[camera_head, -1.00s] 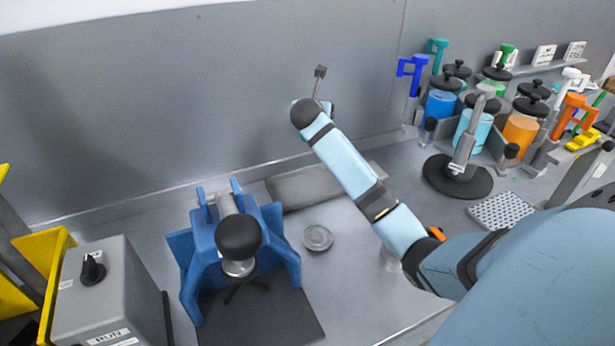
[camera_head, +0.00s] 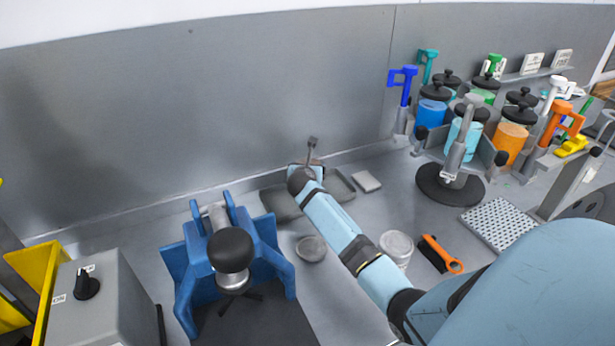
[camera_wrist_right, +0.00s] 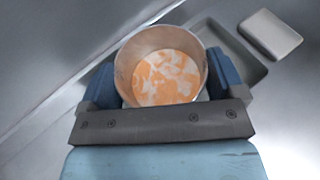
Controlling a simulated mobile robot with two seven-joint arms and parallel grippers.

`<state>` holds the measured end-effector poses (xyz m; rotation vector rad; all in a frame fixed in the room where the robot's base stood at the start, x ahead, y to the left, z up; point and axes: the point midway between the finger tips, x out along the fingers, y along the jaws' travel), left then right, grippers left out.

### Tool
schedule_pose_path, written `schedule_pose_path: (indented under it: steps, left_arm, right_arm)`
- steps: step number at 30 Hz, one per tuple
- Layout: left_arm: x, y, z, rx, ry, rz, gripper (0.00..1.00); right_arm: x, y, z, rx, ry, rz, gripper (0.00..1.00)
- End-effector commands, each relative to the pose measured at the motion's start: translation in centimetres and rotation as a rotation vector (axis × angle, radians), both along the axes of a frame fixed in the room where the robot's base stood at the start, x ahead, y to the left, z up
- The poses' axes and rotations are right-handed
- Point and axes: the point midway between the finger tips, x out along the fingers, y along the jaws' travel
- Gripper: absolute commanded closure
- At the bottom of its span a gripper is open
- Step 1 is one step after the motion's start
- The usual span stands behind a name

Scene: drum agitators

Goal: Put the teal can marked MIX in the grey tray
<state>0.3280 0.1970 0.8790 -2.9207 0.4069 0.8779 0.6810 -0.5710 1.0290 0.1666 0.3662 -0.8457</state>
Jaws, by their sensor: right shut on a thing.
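My right gripper (camera_wrist_right: 162,82) is shut on an open round can (camera_wrist_right: 160,76), seen from above in the right wrist view. Its inside has orange and whitish smears. Its outer wall and any MIX marking are hidden, so I cannot confirm that it is the teal can. The grey tray (camera_head: 278,204) lies by the back wall in the head view, partly behind my right wrist. It also shows beyond the can in the right wrist view (camera_wrist_right: 252,80). I cannot tell whether the can touches the tray. My left gripper is out of view.
A flat light block (camera_head: 366,181) lies right of the tray. A small round dish (camera_head: 311,248), a pale round container (camera_head: 397,246) and an orange-handled tool (camera_head: 442,254) are nearer. A blue machine (camera_head: 270,250) stands left; jars (camera_head: 433,108) and a black-based stand (camera_head: 450,190) stand right.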

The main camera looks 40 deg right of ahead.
Motion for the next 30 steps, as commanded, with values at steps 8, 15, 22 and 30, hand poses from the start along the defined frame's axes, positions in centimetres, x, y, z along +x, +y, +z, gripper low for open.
schedule_pose_path:
  steps: [8, 15, 22, 30]
  left_arm:
    - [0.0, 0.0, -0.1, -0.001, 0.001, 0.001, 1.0]
    - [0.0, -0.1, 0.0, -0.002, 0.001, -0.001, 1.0]
    - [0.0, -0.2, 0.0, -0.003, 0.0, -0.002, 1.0]
    - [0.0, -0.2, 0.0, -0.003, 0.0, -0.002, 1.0]
  right_arm:
    - [0.0, 0.0, -2.6, -0.001, -0.002, 0.001, 0.73]
    - [0.0, 0.0, -2.8, -0.001, -0.001, 0.001, 0.73]
    - [0.0, 0.0, -3.0, 0.0, 0.0, 0.0, 0.0]
    - [-0.7, 0.9, -2.2, -0.001, 0.0, 0.001, 0.0]
